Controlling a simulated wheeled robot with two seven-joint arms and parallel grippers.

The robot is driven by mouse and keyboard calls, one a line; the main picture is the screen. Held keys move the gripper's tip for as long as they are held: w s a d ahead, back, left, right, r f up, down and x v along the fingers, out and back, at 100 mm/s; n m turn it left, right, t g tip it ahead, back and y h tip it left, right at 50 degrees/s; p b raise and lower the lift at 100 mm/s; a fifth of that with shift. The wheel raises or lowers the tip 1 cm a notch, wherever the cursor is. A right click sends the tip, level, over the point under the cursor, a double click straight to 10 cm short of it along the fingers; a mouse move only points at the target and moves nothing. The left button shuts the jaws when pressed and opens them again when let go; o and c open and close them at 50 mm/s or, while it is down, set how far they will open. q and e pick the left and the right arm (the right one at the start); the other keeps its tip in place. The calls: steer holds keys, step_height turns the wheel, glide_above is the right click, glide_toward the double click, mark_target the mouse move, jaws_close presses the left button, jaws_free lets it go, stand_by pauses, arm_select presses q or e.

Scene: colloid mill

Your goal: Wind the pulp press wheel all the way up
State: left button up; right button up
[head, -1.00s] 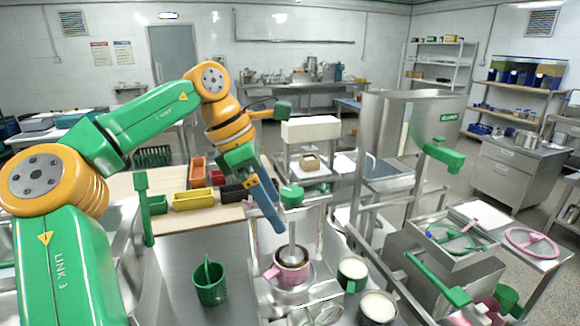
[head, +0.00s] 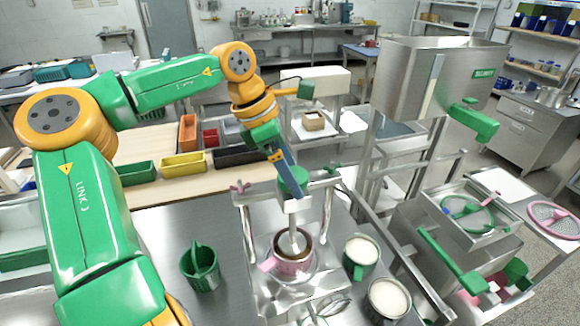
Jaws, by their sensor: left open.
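The pulp press appears to be the steel frame (head: 327,208) standing on the metal table, with a small green wheel or knob (head: 293,181) on top of its central screw. The screw's shaft reaches down into a pink pot (head: 291,268) with brown contents. My left gripper (head: 288,178) comes in from the upper left, its blue-grey fingers pointing down at the green wheel. The fingers overlap the wheel in the picture; I cannot tell whether they touch it. The gripper is open. My right gripper does not show.
A green cup (head: 201,270) stands left of the press. Two pots of white contents (head: 360,258) (head: 388,298) stand to its right. A steel hopper (head: 435,80) and a tray with a green wheel (head: 468,214) are farther right. Coloured bins (head: 183,163) lie behind. Table left of the press is mostly clear.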

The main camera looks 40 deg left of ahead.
arm_select(q)
steer(key=shift+w+a+f, duration=0.15)
steer(key=shift+w+a, duration=0.05)
steer(key=shift+w, duration=0.05)
steer(key=shift+c, duration=0.2)
steer(key=shift+s+d, duration=0.2)
steer(key=shift+s, duration=0.05)
steer(key=c, duration=1.3)
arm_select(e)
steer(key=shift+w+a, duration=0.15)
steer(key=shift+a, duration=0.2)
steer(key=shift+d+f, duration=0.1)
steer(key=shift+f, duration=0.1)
